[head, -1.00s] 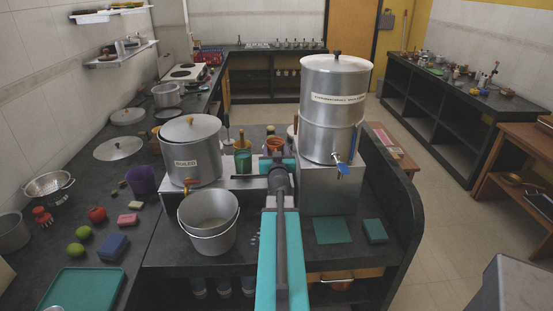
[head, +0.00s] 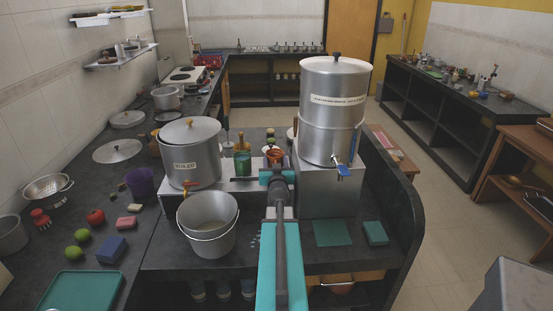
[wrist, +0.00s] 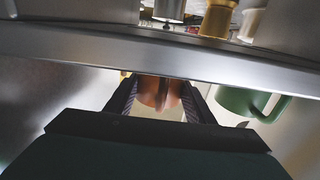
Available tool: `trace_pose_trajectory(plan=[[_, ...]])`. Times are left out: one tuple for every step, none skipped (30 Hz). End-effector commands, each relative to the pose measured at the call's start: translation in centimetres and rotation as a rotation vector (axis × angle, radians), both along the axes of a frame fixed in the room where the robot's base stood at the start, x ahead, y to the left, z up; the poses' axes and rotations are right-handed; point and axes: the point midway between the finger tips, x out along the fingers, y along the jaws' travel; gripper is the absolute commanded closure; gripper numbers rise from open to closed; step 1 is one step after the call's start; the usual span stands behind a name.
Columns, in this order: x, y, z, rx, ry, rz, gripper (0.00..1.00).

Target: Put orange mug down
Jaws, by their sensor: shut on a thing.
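The orange mug (head: 275,156) shows in the head view just beyond my wrist, between the two big steel canisters. The wrist view shows the orange mug (wrist: 158,92) between the two dark fingers of my gripper (wrist: 158,86), which is shut on it. My arm hides its lower part in the head view, so I cannot tell whether its base touches the surface below. A green mug (head: 242,163) stands just left of it; the green mug (wrist: 240,103) is right of my gripper in the wrist view.
A pot labelled boiled (head: 190,153) stands left and a tall canister with a tap (head: 333,110) stands right on a steel block (head: 328,195), leaving a narrow gap. A steel bucket (head: 207,225) stands in front at left. A teal mat (head: 332,232) lies at right.

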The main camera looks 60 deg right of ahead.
Motion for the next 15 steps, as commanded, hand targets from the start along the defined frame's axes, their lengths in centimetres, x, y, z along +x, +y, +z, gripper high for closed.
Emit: trace_pose_trajectory(plan=[[0.02,0.01,0.02,0.0,0.0,0.0,0.79],[0.02,0.01,0.0,0.0,0.0,0.0,0.79],[0.02,0.02,-0.08,0.0,0.0,0.0,0.79],[0.02,0.02,-0.17,0.0,0.0,0.0,0.79],[0.02,0.02,-0.25,0.0,0.0,0.0,0.79],[0.03,0.02,-0.34,0.0,0.0,0.0,0.79],[0.03,0.02,-0.4,0.0,0.0,0.0,0.79],[0.03,0.02,-0.45,0.0,0.0,0.0,0.79],[0.04,0.03,-0.53,0.0,0.0,0.001,0.79],[0.04,0.03,-0.59,0.001,-0.001,0.001,0.79],[0.04,0.03,-0.49,0.001,-0.001,0.001,0.46],[0.04,0.03,-0.47,0.0,0.0,0.001,0.4],[0.05,0.03,-0.47,0.0,0.0,0.001,0.35],[0.05,0.03,-0.47,0.0,0.0,0.001,0.32],[0.06,0.04,-0.47,0.0,0.0,0.001,0.32]])
